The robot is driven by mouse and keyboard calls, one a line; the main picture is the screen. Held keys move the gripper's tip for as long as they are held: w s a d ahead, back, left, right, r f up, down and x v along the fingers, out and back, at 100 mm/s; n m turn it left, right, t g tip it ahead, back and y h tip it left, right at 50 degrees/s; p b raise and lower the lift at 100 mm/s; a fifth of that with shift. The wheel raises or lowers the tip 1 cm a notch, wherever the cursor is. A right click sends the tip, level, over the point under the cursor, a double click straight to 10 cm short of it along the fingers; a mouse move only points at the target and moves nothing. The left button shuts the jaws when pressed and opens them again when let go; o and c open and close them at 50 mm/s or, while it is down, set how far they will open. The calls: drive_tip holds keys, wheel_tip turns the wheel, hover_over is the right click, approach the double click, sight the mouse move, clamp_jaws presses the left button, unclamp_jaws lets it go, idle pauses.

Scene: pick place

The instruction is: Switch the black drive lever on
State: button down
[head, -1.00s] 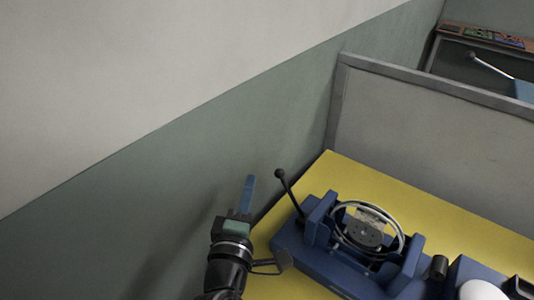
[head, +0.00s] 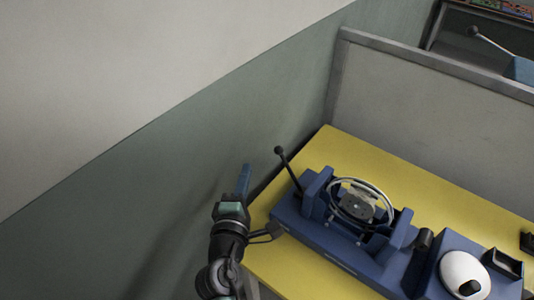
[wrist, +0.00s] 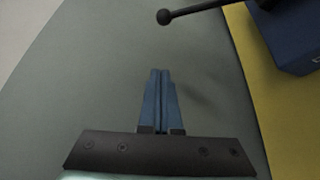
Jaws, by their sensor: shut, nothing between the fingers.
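The black drive lever (head: 287,167) is a thin rod with a ball knob, rising from the left end of the blue machine (head: 345,245) and leaning up and left. In the wrist view its knob and part of its rod (wrist: 190,13) show at the top, above and right of the fingertips. My gripper (head: 246,168) has blue fingers and is left of the lever, apart from it, beside the wall. In the wrist view my gripper (wrist: 160,72) has its fingers together with nothing between them.
The machine has a ringed round part (head: 361,203) and stands on a yellow table (head: 350,150). A blue unit with a white dome (head: 464,274) is at the right. A grey partition (head: 420,105) stands behind the table. The green-grey wall (head: 170,190) is close on the left.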

sight(289, 170)
drive_tip(key=w, duration=0.5)
drive_tip(key=w+d, duration=0.1)
drive_tip(key=w, duration=0.1)
drive_tip(key=shift+w+f+b, duration=0.35)
drive_tip(key=shift+f, duration=0.05)
drive_tip(key=d+p, duration=0.1)
drive_tip(key=s+d+p, duration=0.1)
drive_tip(key=d+p, duration=0.1)
drive_tip(key=shift+s+d+r, duration=0.2)
drive_tip(key=shift+s+r, duration=0.1)
drive_tip(key=shift+r, duration=0.1)
drive_tip(key=shift+b, duration=0.35)
